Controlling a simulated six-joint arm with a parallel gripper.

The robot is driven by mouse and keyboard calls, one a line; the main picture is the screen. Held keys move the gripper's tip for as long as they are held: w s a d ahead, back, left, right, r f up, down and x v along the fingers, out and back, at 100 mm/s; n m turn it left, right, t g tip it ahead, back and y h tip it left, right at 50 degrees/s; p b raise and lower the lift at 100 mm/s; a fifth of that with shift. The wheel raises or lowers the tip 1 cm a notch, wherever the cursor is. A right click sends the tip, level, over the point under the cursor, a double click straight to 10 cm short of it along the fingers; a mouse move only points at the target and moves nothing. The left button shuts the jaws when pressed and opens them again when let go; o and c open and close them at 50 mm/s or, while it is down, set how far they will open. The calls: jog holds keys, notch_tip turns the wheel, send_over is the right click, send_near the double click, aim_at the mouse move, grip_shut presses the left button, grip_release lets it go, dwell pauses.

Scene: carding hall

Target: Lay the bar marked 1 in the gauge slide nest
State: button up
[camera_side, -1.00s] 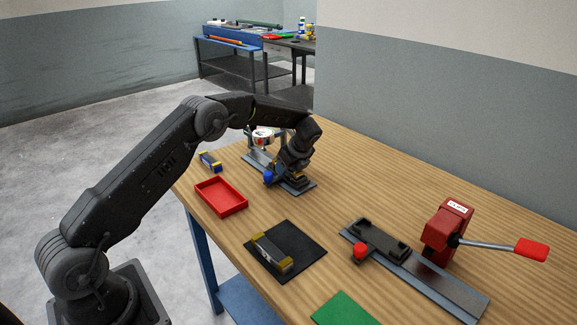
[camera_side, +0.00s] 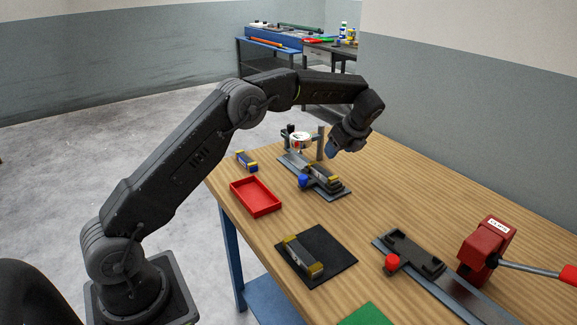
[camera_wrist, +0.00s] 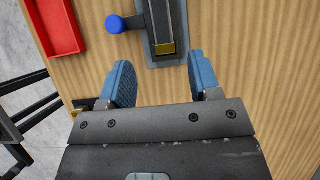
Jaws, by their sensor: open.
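A dark bar with yellow ends (camera_side: 323,178) lies in the gauge slide nest at the back of the table. The gauge slide (camera_side: 340,194) has a blue knob (camera_side: 303,181) and a dial gauge (camera_side: 299,140). In the wrist view the bar's near yellow end (camera_wrist: 165,48) lies ahead of the fingers. My gripper (camera_side: 333,148) is open and empty above the slide, clear of the bar; its blue fingers (camera_wrist: 160,58) stand apart. A second yellow-ended bar (camera_side: 303,257) lies on a black mat, and a blue and yellow one (camera_side: 246,161) near the left edge. I cannot read any bar's number.
A red tray (camera_side: 255,198) stands left of the gauge slide. A second slide with a dark nest (camera_side: 413,254), red knob (camera_side: 392,262) and red lever device (camera_side: 487,247) is at the right. A green pad (camera_side: 364,314) lies in front. The table's back right is bare.

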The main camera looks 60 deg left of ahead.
jog(key=s+d+r+n+t+h, duration=0.1)
jog(key=s+d+r+n+h, duration=0.1)
jog(key=s+d+r+n, duration=0.4)
jog(key=s+d+r+n+t+h, duration=0.1)
jog(key=s+d+r+n+t, duration=0.1)
jog(key=s+r, duration=0.7)
jog(key=s+d+f+n+t+h, duration=0.1)
jog(key=s+d+n, duration=0.1)
jog(key=s, duration=0.5)
jog(key=s+d+f+n+h, duration=0.1)
jog(key=s+n, duration=0.3)
jog(key=s, duration=0.4)
jog(key=s+d+f+n+t+h, duration=0.1)
jog(key=s+d+f+n, duration=0.1)
jog(key=s, duration=0.5)
jog(key=shift+s+d+f+n+t, duration=0.35)
jog(key=shift+d+n, duration=0.35)
jog(key=shift+n, duration=0.3)
